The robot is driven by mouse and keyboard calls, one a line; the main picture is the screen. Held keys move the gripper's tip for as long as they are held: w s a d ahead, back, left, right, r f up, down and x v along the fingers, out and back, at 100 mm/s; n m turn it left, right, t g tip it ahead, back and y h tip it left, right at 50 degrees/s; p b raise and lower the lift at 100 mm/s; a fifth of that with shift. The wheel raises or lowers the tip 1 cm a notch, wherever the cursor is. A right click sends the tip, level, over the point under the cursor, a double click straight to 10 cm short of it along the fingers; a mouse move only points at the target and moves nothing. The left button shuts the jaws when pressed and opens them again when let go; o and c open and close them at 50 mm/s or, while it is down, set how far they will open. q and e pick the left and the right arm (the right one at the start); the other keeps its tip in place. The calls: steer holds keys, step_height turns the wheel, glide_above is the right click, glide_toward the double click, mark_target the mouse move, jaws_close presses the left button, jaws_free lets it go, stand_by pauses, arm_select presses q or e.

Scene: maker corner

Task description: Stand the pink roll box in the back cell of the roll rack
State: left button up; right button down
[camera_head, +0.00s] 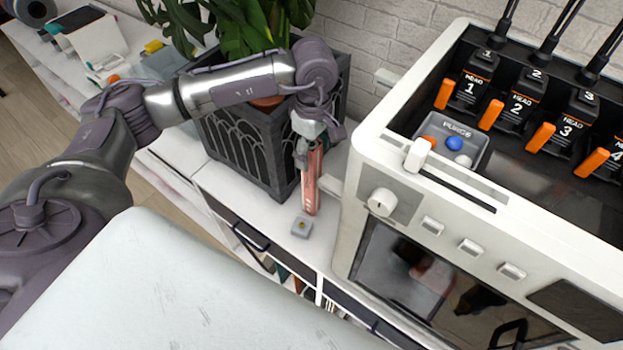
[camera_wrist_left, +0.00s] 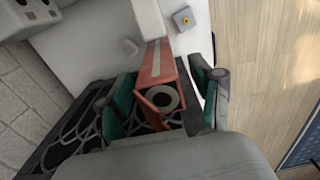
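My left gripper (camera_head: 308,140) is at the top of the box, pointing down. In the wrist view its fingers (camera_wrist_left: 163,95) are apart on either side of the box, with gaps visible. I cannot make out the roll rack in either view. My right gripper is not in view.
The dark planter (camera_head: 252,150) with a leafy plant stands close behind and left of the box. The white machine (camera_head: 360,200) rises close on the right. A small grey block with a yellow dot (camera_head: 301,227) lies in front of the box on the white cabinet top (camera_head: 225,185).

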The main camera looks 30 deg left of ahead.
arm_select(q)
jaws_close()
steer(key=shift+r, duration=0.15)
